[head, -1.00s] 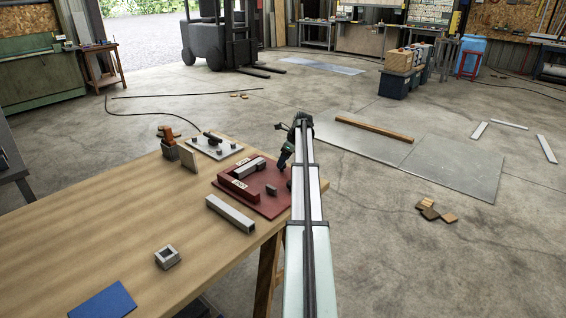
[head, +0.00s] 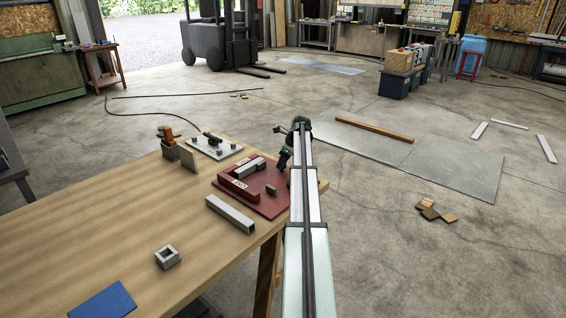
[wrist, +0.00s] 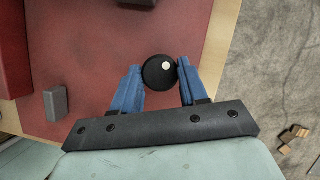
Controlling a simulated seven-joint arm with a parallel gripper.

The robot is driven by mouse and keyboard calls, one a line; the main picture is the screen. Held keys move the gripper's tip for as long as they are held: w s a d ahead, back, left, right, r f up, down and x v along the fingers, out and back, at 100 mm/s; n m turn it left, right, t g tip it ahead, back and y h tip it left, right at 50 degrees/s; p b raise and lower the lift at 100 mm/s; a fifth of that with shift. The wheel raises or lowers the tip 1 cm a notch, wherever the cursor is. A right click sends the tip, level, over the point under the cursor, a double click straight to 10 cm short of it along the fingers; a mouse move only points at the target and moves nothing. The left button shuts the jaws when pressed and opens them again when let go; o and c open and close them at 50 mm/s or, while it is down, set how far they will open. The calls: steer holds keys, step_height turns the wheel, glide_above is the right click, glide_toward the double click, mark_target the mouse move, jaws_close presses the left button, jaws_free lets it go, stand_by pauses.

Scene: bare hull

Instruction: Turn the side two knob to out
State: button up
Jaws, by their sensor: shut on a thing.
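A round black knob with a white dot (wrist: 159,72) sits over the red plate in the wrist view. My gripper (wrist: 160,80) has its two blue fingers on either side of the knob, shut on it. The white dot lies at the knob's upper right in that view. In the head view the red base plate (head: 265,206) lies on the table's right edge, and my gripper reaches down at its right side. The knob is hidden there behind my arm.
The red base carries raised red walls with a grey bar (head: 250,167) and a small grey block (head: 271,191); a grey block (wrist: 57,103) also shows in the wrist view. A metal bar (head: 230,213) lies in front. A grey plate with a black handle (head: 212,144) stands behind.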

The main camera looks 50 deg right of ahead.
steer(key=shift+c, duration=1.2)
steer(key=n, duration=0.2)
steer(key=n+g+y, duration=0.1)
steer(key=n, duration=0.1)
steer(key=shift+w+d+n+y, duration=0.15)
steer(key=shift+d+n+y, duration=0.05)
steer(key=shift+n+y, duration=0.1)
steer(key=n+g+y, duration=0.1)
steer(key=n, duration=0.3)
steer(key=shift+w, duration=0.1)
steer(key=n+g, duration=0.1)
steer(key=n, duration=0.1)
steer(key=n+g, duration=0.1)
steer(key=n, duration=0.2)
steer(key=shift+w+y, duration=0.1)
steer(key=shift+y, duration=0.2)
steer(key=n+g, duration=0.2)
steer(key=n, duration=0.3)
steer(key=shift+w, duration=0.1)
steer(key=shift+n, duration=0.3)
